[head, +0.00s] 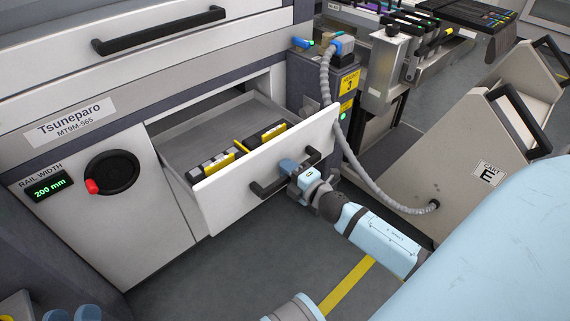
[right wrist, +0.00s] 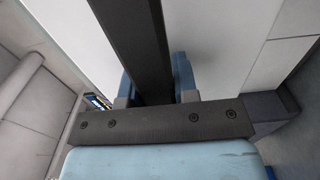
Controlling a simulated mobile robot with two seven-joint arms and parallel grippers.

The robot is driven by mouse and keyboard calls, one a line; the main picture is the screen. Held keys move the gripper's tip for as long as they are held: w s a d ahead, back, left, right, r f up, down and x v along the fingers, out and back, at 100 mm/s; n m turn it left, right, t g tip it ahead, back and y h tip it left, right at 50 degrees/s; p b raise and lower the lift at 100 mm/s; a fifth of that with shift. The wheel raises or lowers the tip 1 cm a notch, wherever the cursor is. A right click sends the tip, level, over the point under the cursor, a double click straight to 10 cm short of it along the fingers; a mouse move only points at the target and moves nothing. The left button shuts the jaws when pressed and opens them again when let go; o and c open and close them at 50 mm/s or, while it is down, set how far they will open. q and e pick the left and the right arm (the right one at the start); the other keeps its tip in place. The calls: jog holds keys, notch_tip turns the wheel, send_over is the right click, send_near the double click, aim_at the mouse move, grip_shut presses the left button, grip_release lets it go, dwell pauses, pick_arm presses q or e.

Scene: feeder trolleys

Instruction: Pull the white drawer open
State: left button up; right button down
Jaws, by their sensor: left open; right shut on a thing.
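The white drawer (head: 228,190) stands partly open below the machine's upper panel, its tray and contents showing. Its black bar handle (head: 266,188) is on the front face. My right gripper (head: 298,168) is shut on the handle near its right part. In the right wrist view the dark handle bar (right wrist: 138,45) runs between the blue fingers of my right gripper (right wrist: 153,80). My left gripper (head: 73,314) is open and empty at the lower left edge, with only its blue fingertips in view, apart from the drawer.
Black and yellow parts (head: 238,150) lie in the drawer. A red-handled black wheel (head: 110,173) is on the panel to the left. A feeder cart (head: 440,175) and a grey ribbed hose (head: 365,185) are at the right. The floor (head: 220,265) in front is clear, with a yellow stripe (head: 347,285).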

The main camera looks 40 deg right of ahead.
pick_arm(q)
jog(key=shift+f, duration=0.1)
pick_arm(e)
jog(key=c, duration=0.9)
grip_release()
pick_arm(q)
jog(key=shift+w+a+f+g+y+p, duration=0.2)
jog(key=shift+f+g+y+p, duration=0.15)
jog(key=shift+f, duration=0.25)
jog(key=shift+w+a+f+g+y+p, duration=0.15)
jog(key=shift+a+f+y+p, duration=0.1)
jog(key=shift+f+p, duration=0.25)
pick_arm(e)
jog(key=s, duration=0.9)
jog(key=s+d, duration=0.1)
jog(key=s, duration=0.3)
jog(key=shift+s, duration=0.4)
pick_arm(q)
jog(key=shift+s+d+f, duration=0.1)
jog(key=shift+s, duration=0.1)
